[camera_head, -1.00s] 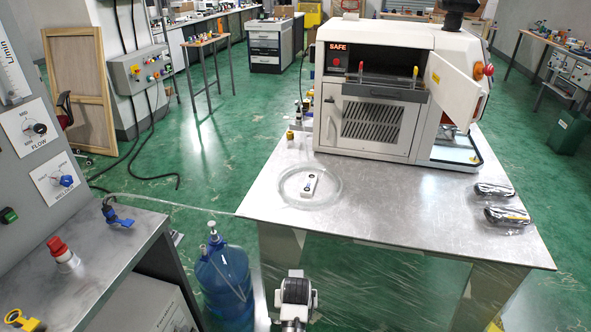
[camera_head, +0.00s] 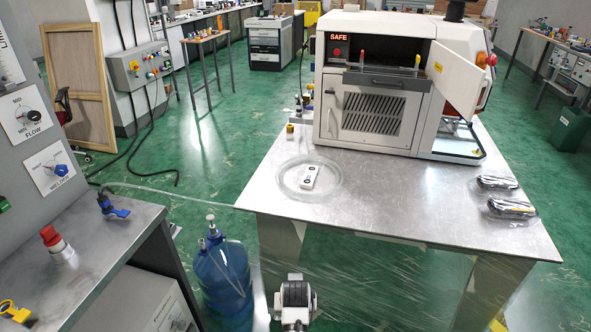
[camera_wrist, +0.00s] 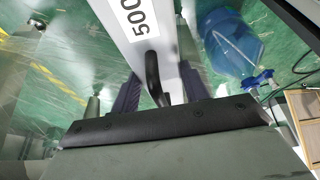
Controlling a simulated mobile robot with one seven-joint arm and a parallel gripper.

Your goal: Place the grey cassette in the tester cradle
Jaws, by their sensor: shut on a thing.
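In the wrist view, my gripper (camera_wrist: 158,88) has its two dark fingers on either side of a black loop handle (camera_wrist: 152,75). The handle belongs to a light grey body marked "500" (camera_wrist: 138,18), which looks like the grey cassette. Its far end runs out of the frame. The cassette does not show in the head view, where only part of my arm is seen at the bottom. The white machine with a "SAFE" display (camera_head: 375,110) stands on the metal table, its right-hand door (camera_head: 460,78) open. The bay behind the door (camera_head: 452,140) shows partly; I cannot make out a cradle there.
The metal table (camera_head: 400,200) is clear at its front middle. A clear ring (camera_head: 285,180) surrounds a small white part (camera_head: 311,177). Two dark wrapped packs (camera_head: 497,182) lie at the right. A bench with valves (camera_head: 85,250) and a blue bottle (camera_head: 222,275) stand at the left.

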